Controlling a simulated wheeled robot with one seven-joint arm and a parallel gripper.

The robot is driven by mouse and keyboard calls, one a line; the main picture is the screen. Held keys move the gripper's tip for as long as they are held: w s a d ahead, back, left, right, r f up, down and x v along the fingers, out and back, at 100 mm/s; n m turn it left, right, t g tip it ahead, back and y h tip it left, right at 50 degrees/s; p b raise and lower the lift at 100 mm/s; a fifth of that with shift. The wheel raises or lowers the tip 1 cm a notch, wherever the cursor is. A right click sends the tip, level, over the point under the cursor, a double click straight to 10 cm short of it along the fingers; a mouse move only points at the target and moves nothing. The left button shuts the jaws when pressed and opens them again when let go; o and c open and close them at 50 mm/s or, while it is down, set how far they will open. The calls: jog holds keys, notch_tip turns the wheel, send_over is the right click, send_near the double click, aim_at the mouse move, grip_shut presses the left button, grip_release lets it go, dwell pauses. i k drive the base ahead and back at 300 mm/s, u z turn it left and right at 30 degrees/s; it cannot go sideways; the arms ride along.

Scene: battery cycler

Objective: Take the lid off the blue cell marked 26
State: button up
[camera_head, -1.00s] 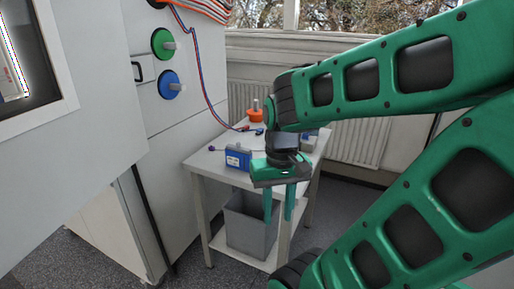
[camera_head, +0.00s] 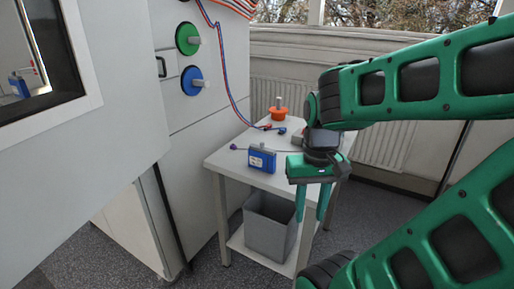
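A blue cell (camera_head: 262,161) with a white label stands upright on the small white table (camera_head: 226,166). I cannot read the number on it, and the details of its lid are too small to tell. My gripper (camera_head: 310,217) hangs to the right of the cell, apart from it. Its two green fingers point down, spread apart with nothing between them. The gripper and arm hide the right part of the table.
An orange object (camera_head: 278,113) with a grey peg stands at the table's back. Cable ends (camera_head: 276,129) lie before it. A grey bin (camera_head: 270,228) stands on the lower shelf. Green (camera_head: 187,39) and blue (camera_head: 192,81) round fittings protrude from the white cabinet (camera_head: 182,150) at left.

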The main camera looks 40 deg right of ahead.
aim_at(260, 148)
jog(key=i, duration=0.85)
